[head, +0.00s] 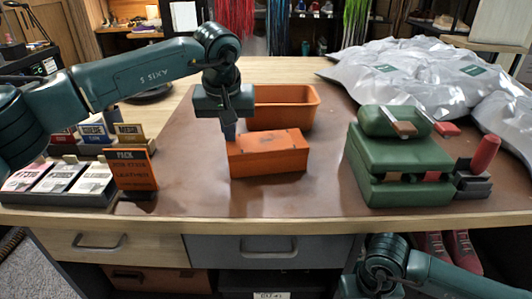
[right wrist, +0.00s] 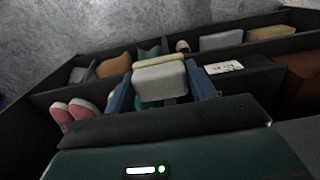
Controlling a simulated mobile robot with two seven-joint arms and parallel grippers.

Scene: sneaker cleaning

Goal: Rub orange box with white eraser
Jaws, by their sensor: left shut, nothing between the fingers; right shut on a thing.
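The orange box (head: 268,160) lies closed on the brown mat in the middle of the table. My left gripper (head: 229,132) points down at the box's left rear corner, fingers shut and empty; I cannot tell whether they touch the box. My right gripper (right wrist: 160,82) is shut on a white block, the white eraser (right wrist: 160,75), in the right wrist view. It is over a dark compartmented drawer or tray (right wrist: 90,92). In the head view my right arm is low at the front right, below the tabletop, and the eraser is hidden there.
An open orange bin (head: 302,108) stands right behind the box. A green case (head: 405,170) with brushes stands to the right, silver bags (head: 425,75) behind it. Product boxes and a stand (head: 62,195) are at the left. The front middle of the mat is clear.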

